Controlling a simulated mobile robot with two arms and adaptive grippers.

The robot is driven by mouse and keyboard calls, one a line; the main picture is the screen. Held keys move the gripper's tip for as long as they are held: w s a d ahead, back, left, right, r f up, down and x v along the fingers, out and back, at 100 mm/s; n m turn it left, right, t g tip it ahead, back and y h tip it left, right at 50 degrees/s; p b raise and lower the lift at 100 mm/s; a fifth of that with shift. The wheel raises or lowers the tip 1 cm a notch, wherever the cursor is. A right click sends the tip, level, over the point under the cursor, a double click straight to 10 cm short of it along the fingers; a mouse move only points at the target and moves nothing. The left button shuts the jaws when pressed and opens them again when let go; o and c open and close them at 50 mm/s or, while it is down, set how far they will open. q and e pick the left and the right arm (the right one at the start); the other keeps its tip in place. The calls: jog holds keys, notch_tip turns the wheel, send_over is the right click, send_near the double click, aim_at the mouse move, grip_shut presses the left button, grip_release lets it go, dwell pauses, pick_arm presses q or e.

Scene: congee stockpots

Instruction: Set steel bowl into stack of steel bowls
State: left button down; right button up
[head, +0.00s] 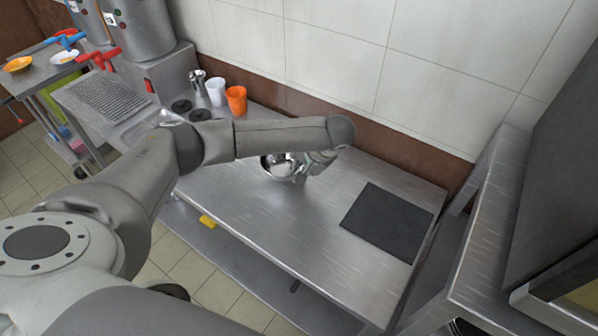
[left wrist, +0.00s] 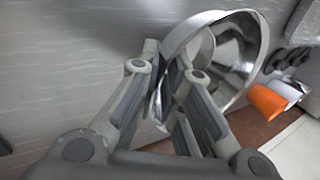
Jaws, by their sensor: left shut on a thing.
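A shiny steel bowl (head: 277,168) shows at the middle of the steel table, partly behind my left forearm and gripper. My left gripper (head: 301,173) is at its right side. In the left wrist view the steel bowl (left wrist: 242,52) is tilted in the picture. Its near wall is between the fingers of my left gripper (left wrist: 168,76), which is shut on it. A second curved edge shows inside the rim, but I cannot tell whether it is another bowl or a reflection. No separate stack of steel bowls can be made out. My right gripper is not in view.
The steel table (head: 250,222) is clear in front. A black mat (head: 387,222) lies at its right. An orange cup (head: 236,100), a white cup (head: 216,92) and a steel cup (head: 198,82) stand at the back left. A tiled wall closes off the back.

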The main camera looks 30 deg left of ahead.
pick_arm(q)
jog(key=shift+f, duration=0.6)
jog(key=c, duration=1.6)
grip_release()
jog(key=shift+f, duration=0.1)
jog(key=shift+o, duration=0.2)
